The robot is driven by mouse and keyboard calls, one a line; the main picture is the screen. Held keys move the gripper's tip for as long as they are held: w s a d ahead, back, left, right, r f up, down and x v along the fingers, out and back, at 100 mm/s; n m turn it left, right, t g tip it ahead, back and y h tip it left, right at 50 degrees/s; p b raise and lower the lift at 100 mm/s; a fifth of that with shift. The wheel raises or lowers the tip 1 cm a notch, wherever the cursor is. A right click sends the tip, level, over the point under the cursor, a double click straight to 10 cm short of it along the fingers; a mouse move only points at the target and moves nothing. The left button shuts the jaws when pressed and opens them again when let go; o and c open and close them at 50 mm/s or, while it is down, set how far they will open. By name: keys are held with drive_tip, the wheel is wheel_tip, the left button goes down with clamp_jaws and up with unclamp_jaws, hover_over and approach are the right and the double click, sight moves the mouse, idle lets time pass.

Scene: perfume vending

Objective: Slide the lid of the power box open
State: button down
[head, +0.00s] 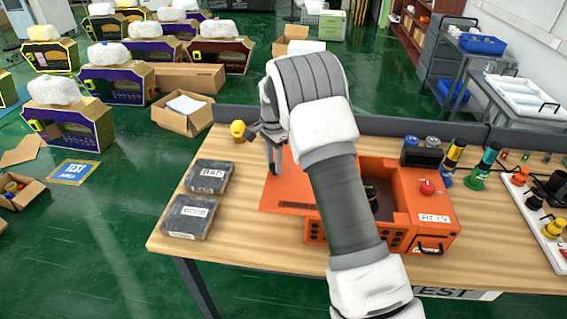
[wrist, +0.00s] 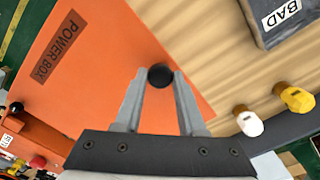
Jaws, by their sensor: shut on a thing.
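The orange power box (head: 425,205) stands on the wooden table, with part of its dark interior showing beside my arm. Its flat orange lid (head: 285,192) sticks out past the box's left side, over the table. In the wrist view the lid (wrist: 110,60) carries a "POWER BOX" label and a round black knob (wrist: 160,74) near its edge. My gripper (wrist: 159,80) is shut on the knob, one finger on each side. In the head view my gripper (head: 275,170) is at the lid's left part, and my arm hides the middle of the box.
Two dark boxes, labelled "BAD" (head: 209,175) and "GOOD" (head: 188,216), lie left of the lid with bare table between. A yellow-topped piece (head: 238,130) stands at the back edge. Coloured connectors (head: 485,165) and a white tray (head: 540,215) are on the right.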

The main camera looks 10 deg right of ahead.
drive_tip(key=w+a, duration=0.2)
drive_tip(key=a, duration=0.6)
drive_tip(key=shift+w, duration=0.3)
drive_tip(key=c, duration=0.5)
unclamp_jaws()
wheel_tip(320, 180, up, 18)
drive_tip(key=shift+f, duration=0.25)
drive_tip(key=shift+d+r, duration=0.1)
